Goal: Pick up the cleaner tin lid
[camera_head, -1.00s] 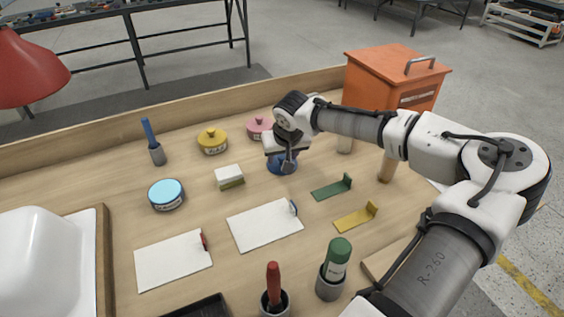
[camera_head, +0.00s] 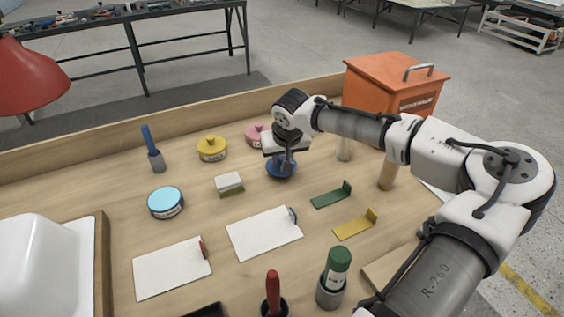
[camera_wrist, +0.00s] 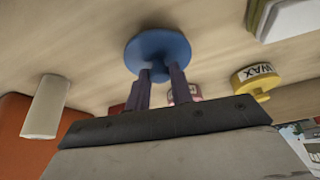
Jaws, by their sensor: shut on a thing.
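A round blue lid (camera_head: 281,172) is under my gripper (camera_head: 284,160), at the middle of the wooden table. In the wrist view the blue lid (camera_wrist: 158,50) is a flat disc, and the fingers of my gripper (camera_wrist: 159,74) are closed at its centre, where a knob seems to be. The fingers hide most of the knob. I cannot tell whether the lid touches the table. A tin with a pale blue top (camera_head: 166,202) stands to the left, apart from the lid.
A yellow wax tin (camera_head: 212,149) and a pink tin (camera_head: 255,134) stand behind. A white-topped block (camera_head: 229,184) lies left of the lid. Green (camera_head: 331,196) and yellow (camera_head: 355,226) brackets lie to its front right. An orange box (camera_head: 395,85) is at back right. A clipboard-like white sheet (camera_head: 264,233) lies in front.

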